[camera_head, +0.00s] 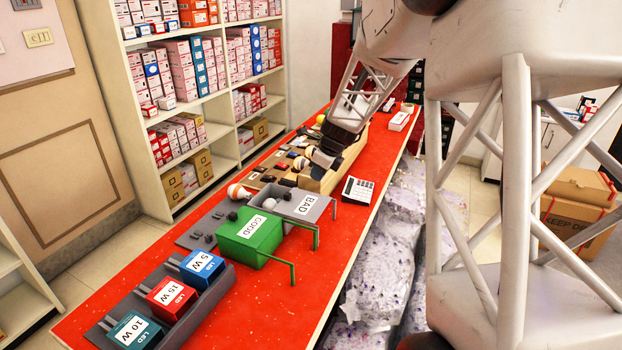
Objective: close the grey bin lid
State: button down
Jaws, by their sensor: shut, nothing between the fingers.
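The grey bin (287,209) stands on the red table, just behind the green bin (249,233) marked GOOD. A grey panel marked BAD (309,205) shows at the grey bin's right side. A pale round thing (269,203) shows at its left part, within the grey outline. Whether the BAD panel is a raised lid or part of the bin is hard to tell. My gripper (323,158) is at the end of my arm, beyond the grey bin and apart from it. It is shut and empty, small and partly hidden among the things there.
LED boxes (168,299) stand in a grey holder at the near left. A tan tray (325,179) and loose parts lie around my gripper. A small white-and-black box (358,190) is at the table's right edge. The red table (300,295) is bare at the near right.

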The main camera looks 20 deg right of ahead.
send_near(291, 200)
jog(key=f, duration=0.1)
jog(key=s+d+f, duration=0.1)
jog(key=f, duration=0.2)
jog(key=shift+s+d+f, duration=0.3)
jog(key=shift+s+f, duration=0.05)
jog(key=shift+f, duration=0.05)
jog(key=shift+w+a+f, duration=0.1)
jog(key=shift+w+a, duration=0.6)
jog(key=shift+w, duration=0.05)
jog(key=shift+w+a, duration=0.75)
jog(key=w+a, duration=0.7)
jog(key=shift+w+a, duration=0.25)
jog(key=shift+f, duration=0.1)
jog(key=shift+s+d, duration=0.1)
jog(key=shift+s, duration=0.05)
